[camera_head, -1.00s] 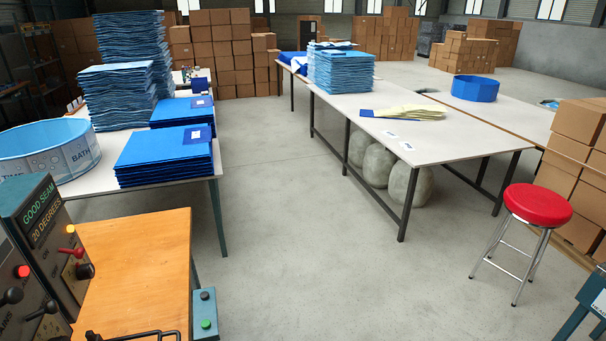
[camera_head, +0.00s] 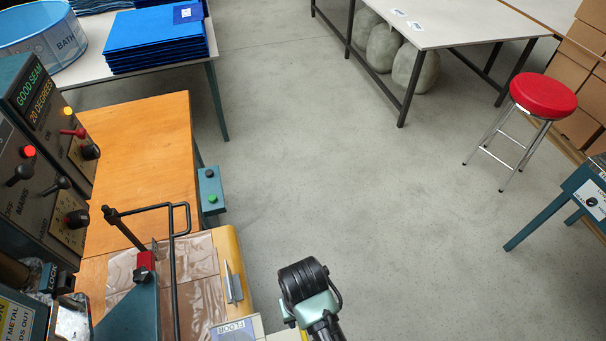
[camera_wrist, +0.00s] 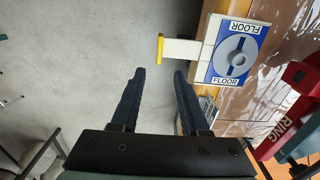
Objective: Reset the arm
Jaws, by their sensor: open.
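My gripper (camera_wrist: 157,85) shows in the wrist view with its two dark fingers apart and nothing between them. It points over bare grey floor. Beyond and right of the fingertips is a white holder with a yellow end bar (camera_wrist: 160,48) and a blue panel labelled FLOOR (camera_wrist: 236,55), with a grey disc on it. The fingers look apart from it. In the head view part of my arm shows at the bottom centre, but the fingers cannot be made out there. The FLOOR label (camera_head: 233,331) is partly cut off at the bottom edge.
The welding machine (camera_head: 45,130) and its wooden table (camera_head: 140,140) stand at left, with a black bar frame (camera_head: 172,270) over clear sheet. A green-button box (camera_head: 210,190) hangs on the table's side. A red stool (camera_head: 543,97) stands right. The middle floor is clear.

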